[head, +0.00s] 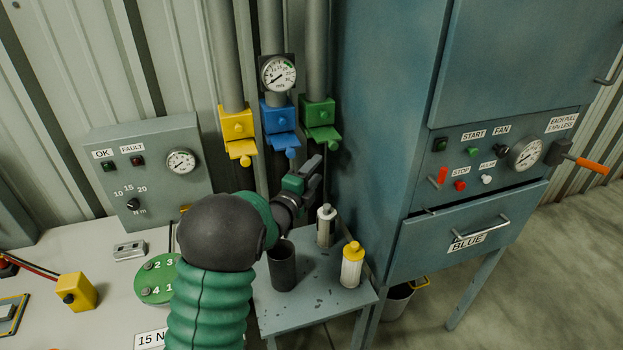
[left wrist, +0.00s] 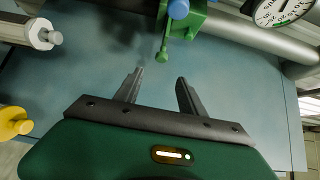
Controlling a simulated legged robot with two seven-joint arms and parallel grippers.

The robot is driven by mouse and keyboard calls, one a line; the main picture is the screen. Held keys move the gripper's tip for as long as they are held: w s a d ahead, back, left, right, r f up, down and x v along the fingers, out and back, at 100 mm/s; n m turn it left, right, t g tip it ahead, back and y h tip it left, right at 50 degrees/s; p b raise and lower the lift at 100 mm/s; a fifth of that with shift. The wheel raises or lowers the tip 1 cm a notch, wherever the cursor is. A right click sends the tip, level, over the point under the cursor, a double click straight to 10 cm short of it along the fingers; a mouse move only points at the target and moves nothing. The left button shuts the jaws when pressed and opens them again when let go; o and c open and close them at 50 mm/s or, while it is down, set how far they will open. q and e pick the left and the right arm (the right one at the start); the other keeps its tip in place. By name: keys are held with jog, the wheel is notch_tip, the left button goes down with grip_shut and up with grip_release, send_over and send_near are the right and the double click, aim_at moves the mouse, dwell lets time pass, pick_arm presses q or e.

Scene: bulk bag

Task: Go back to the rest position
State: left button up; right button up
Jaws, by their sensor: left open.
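My left gripper (head: 314,172) is raised in front of the blue cabinet, just below the green valve (head: 318,121). In the left wrist view its two fingers (left wrist: 160,88) stand apart with nothing between them. The green valve's lever (left wrist: 162,52) hangs a little beyond the fingertips there, apart from them. My left arm, with a green bellows sleeve, comes up from the bottom of the head view and hides part of the bench. My right gripper is in neither view.
A small grey table (head: 322,306) below the gripper bears a dark cup (head: 282,270), a white-capped bottle (head: 326,228) and a yellow-capped bottle (head: 351,266). The blue cabinet (head: 385,130) stands close on the right. Yellow (head: 237,122) and blue (head: 278,118) valves hang left of the green one.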

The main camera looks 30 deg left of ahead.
pick_arm(q)
jog(key=s+d+f+n+g, duration=0.8)
jog(key=s+f+n, duration=0.3)
jog(key=s+d+f+n+g, duration=0.2)
jog(key=s+d, duration=0.1)
jog(key=s, duration=0.4)
jog(key=s+d+f+n+g, duration=0.2)
jog(key=s+g, duration=0.1)
jog(key=s, duration=0.4)
jog(key=s+d+f+n+g+h, duration=0.1)
jog(key=s+d+f+n+g, duration=0.1)
jog(key=s, duration=0.4)
jog(key=shift+s+d+f, duration=0.4)
jog(key=shift+d+f, duration=0.15)
jog(key=shift+d, duration=0.3)
jog(key=shift+a, duration=0.1)
